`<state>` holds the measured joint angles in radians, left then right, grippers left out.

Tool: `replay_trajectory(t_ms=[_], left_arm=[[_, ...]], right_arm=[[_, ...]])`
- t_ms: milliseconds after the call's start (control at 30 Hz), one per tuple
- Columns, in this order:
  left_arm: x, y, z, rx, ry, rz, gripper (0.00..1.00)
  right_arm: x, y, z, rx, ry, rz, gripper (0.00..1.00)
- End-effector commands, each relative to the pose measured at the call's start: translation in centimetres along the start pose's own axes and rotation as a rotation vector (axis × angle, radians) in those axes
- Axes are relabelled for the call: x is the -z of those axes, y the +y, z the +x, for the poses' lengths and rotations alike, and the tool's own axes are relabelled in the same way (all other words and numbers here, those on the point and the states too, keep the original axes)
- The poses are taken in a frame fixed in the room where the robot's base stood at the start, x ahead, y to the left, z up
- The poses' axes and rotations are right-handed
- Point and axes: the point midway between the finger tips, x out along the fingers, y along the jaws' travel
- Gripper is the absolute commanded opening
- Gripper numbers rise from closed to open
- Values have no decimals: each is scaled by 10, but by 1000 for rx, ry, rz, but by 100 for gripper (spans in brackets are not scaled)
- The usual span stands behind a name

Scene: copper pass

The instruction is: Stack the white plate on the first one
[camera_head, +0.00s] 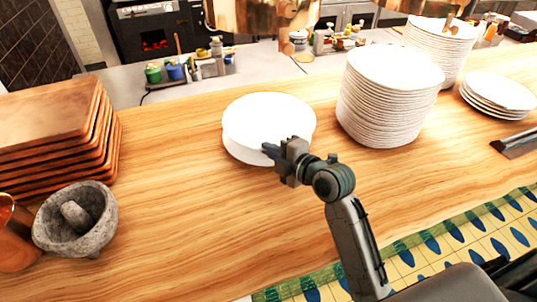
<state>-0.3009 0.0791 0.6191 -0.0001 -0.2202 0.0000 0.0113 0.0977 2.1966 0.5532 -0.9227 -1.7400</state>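A round white plate (268,118) is in the middle of the wooden counter, left of the tall plate stacks. A second white rim (243,154) shows just below it at the front left, so a plate seems to lie under it; I cannot tell whether the two touch. My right gripper (271,151) is at the front edge of these plates, its fingertips overlapping the rim in the picture. The fingers hide part of the rim, and I cannot tell whether they grip it. My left gripper is not in view.
Tall white plate stacks (388,105) (441,42) stand right of the gripper, with a low plate stack (499,93) beyond. Wooden boards (50,130) and a stone mortar (78,222) are at the left. The counter (185,215) is clear between mortar and plates.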

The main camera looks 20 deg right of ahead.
Motion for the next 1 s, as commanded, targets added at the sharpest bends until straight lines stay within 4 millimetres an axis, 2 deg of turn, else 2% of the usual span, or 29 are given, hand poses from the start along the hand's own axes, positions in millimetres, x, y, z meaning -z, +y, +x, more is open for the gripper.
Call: replay_trajectory(t_ms=[167,400,900,967,1000], left_arm=[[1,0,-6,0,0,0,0],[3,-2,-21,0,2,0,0],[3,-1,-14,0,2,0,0],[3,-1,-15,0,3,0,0],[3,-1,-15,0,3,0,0]], right_arm=[[2,0,8,-2,1,-2,0],[-3,-26,13,-2,-2,-1,0],[-5,-37,16,-5,-1,-3,0],[-5,-38,16,0,-1,0,11],[-5,-37,16,0,-1,0,13]])
